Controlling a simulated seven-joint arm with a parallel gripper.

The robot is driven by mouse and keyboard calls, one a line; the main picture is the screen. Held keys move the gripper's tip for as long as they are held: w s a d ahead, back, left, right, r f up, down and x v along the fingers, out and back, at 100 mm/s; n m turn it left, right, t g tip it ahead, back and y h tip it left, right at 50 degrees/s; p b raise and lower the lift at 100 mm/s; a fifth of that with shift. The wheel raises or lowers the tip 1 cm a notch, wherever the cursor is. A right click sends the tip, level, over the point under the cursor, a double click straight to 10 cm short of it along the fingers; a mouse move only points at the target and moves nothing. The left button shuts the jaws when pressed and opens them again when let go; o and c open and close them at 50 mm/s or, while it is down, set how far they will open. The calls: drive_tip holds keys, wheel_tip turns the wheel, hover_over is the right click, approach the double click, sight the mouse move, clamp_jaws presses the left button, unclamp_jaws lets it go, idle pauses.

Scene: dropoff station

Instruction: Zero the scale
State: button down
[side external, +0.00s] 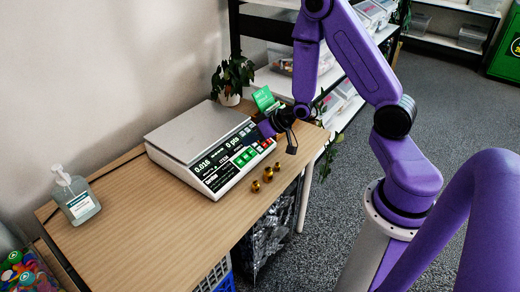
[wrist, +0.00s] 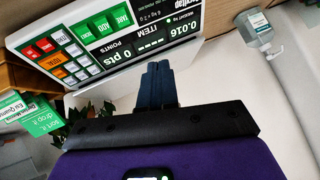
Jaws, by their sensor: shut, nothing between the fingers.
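The scale (side external: 182,132) stands on the wooden table with its flat platter at the back and a sloped panel at the front. The panel has a black display (side external: 208,160) and green, red and orange buttons at its right end. In the wrist view the display (wrist: 160,45) reads 0.016, 0 pts, and green, red and orange keys (wrist: 70,50) show to its left. My gripper (wrist: 158,68) is shut and empty, its fingertips in front of the display's lower edge. In the side view my gripper (side external: 268,128) is by the button end of the panel; contact is unclear.
Several brass weights (side external: 262,178) stand on the table in front of the scale. A sanitizer bottle (side external: 76,196) is at the left. A potted plant (side external: 232,78) and a green card (side external: 264,98) stand behind the scale. The table's front left is clear.

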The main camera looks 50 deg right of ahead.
sight(260, 149)
drive_tip(key=s+d+f+m+t+h, duration=0.1)
drive_tip(key=d+m+t, duration=0.4)
drive_tip(key=d, duration=0.7)
drive_tip(key=shift+f+m+h, duration=0.7)
drive_tip(key=shift+m, duration=0.5)
drive_tip(key=shift+w+f, duration=0.55)
drive_tip(key=shift+f, duration=0.8)
drive_tip(key=shift+w+f, duration=0.6)
drive_tip(key=shift+f, duration=0.7)
drive_tip(key=shift+w+f, duration=0.55)
drive_tip(key=shift+f, duration=0.8)
drive_tip(key=shift+w+f, duration=0.2)
drive_tip(key=shift+f, duration=0.2)
